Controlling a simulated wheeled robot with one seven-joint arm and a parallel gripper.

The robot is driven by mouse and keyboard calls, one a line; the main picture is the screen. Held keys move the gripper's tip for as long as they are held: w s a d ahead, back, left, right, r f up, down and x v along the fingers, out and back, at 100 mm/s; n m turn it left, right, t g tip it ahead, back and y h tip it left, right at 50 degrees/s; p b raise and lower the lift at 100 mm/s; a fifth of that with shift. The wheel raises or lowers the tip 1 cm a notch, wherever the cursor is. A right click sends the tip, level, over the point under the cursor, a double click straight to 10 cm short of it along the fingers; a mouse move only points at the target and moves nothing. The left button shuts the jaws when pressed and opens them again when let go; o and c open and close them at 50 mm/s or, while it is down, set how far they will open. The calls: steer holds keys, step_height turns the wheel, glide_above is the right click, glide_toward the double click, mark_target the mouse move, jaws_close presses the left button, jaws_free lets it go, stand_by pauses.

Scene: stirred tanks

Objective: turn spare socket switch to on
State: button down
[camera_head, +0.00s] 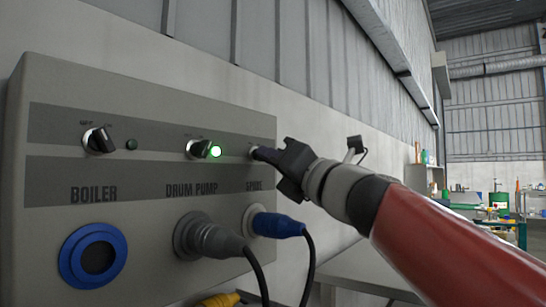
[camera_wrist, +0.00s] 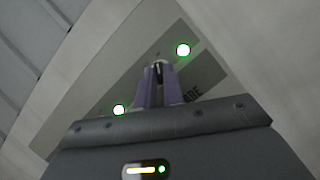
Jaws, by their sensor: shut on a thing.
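A grey panel (camera_head: 150,100) carries a row of rotary switches above sockets labelled BOILER, DRUM PUMP and SPARE. My gripper (camera_head: 262,153) is at the spare switch (camera_head: 252,150), at the panel's right end, and mostly hides it in the head view. In the wrist view my gripper's purple fingers (camera_wrist: 159,80) are shut on the spare switch's dark knob (camera_wrist: 158,68). A green lamp (camera_wrist: 183,50) beside that knob is lit. The knob's on and off marks cannot be read.
The drum pump switch (camera_head: 200,149) has a lit green lamp (camera_head: 215,151). The boiler switch (camera_head: 99,140) has a dark lamp (camera_head: 131,144). A grey plug (camera_head: 208,237) and a blue plug (camera_head: 277,225) with hanging cables sit below. The boiler socket (camera_head: 94,256) is empty.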

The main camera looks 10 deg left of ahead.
steer(key=shift+f, duration=0.1)
steer(key=c, duration=1.5)
jaws_free()
steer(key=b+v, duration=0.2)
steer(key=v, duration=0.5)
steer(key=shift+s+d+f, duration=0.1)
steer(key=shift+s+d, duration=0.1)
steer(key=shift+d, duration=0.1)
